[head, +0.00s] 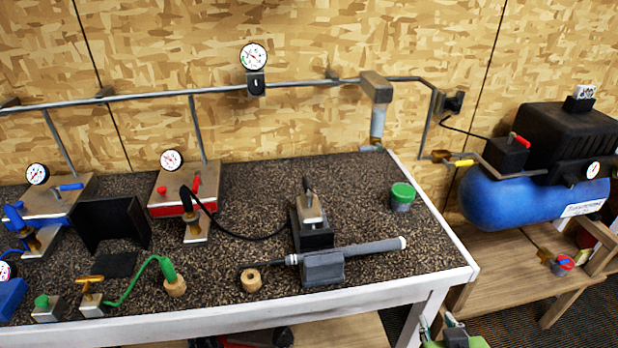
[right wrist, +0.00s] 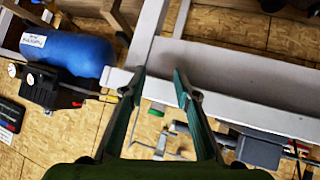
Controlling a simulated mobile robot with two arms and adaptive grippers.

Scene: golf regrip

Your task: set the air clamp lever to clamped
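A black clamp-like block (head: 312,232) with a metal top stands on the dark speckled bench top near its front right. A short dark lever (head: 308,186) rises from it, nearly upright; I cannot tell its setting. In front of it a grey block (head: 322,268) has a long grey grip (head: 372,248) lying across it. My right gripper (head: 440,328) is low at the bottom edge of the head view, in front of the bench's right end, apart from the clamp. The right wrist view shows its two green fingers spread and empty (right wrist: 160,85). My left gripper is not in view.
A green-lidded jar (head: 402,196) stands right of the clamp. A black hose loops in from a red regulator unit (head: 176,194). The white bench edge (head: 400,286) lies between my right gripper and the clamp. A blue compressor tank (head: 530,202) stands at right.

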